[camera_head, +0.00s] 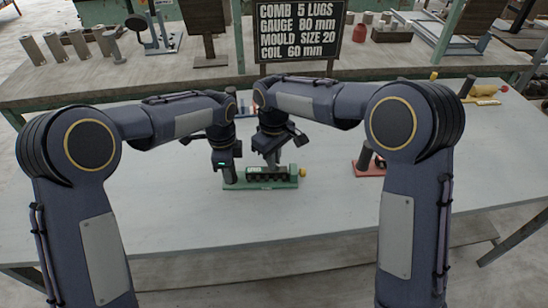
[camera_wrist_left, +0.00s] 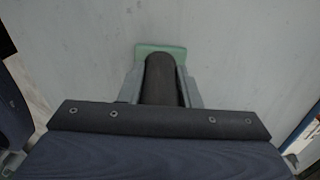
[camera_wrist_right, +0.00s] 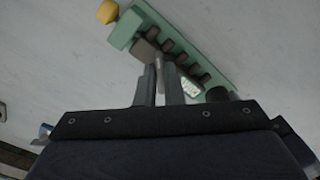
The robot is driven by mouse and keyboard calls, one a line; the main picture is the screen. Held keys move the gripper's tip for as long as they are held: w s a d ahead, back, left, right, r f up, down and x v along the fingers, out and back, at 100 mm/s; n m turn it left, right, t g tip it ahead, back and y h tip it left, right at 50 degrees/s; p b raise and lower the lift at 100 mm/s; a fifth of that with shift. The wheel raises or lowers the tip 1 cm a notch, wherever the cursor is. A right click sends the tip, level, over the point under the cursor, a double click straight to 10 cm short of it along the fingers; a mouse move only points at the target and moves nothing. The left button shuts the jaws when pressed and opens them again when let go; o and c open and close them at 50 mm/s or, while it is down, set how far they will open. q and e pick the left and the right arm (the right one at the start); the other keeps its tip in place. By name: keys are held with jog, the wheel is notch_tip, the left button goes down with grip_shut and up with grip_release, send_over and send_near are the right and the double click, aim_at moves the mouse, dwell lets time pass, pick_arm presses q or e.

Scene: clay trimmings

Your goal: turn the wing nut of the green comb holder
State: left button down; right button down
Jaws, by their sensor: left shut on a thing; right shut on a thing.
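The green comb holder (camera_head: 262,185) lies on the grey table in front of me, with a row of dark lugs and a yellow knob (camera_head: 302,172) at its right end. My left gripper (camera_head: 229,168) is shut on the dark upright handle (camera_wrist_left: 160,80) at the holder's left end; the green base end (camera_wrist_left: 160,47) shows beyond it. My right gripper (camera_head: 272,160) is over the holder's right part, pointing down. In the right wrist view its fingers are shut on a small grey-brown piece, seemingly the wing nut (camera_wrist_right: 147,50), beside the lugs; the fingers partly hide it.
A red holder (camera_head: 370,170) with a dark handle stands to the right. A blue holder (camera_head: 246,109) is behind my arms. A black sign (camera_head: 298,32) stands at the back, and a yellow holder (camera_head: 484,101) at back right. The front of the table is clear.

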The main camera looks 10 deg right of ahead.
jog(key=m, duration=0.5)
jog(key=shift+a+m, duration=0.1)
jog(key=shift+m, duration=0.3)
dwell(0.4)
jog(key=c, duration=1.5)
grip_release()
jog(key=shift+c, duration=0.2)
jog(key=shift+r, duration=0.1)
notch_tip(320, 180, up, 12)
pick_arm(q)
jog(key=c, duration=1)
grip_release()
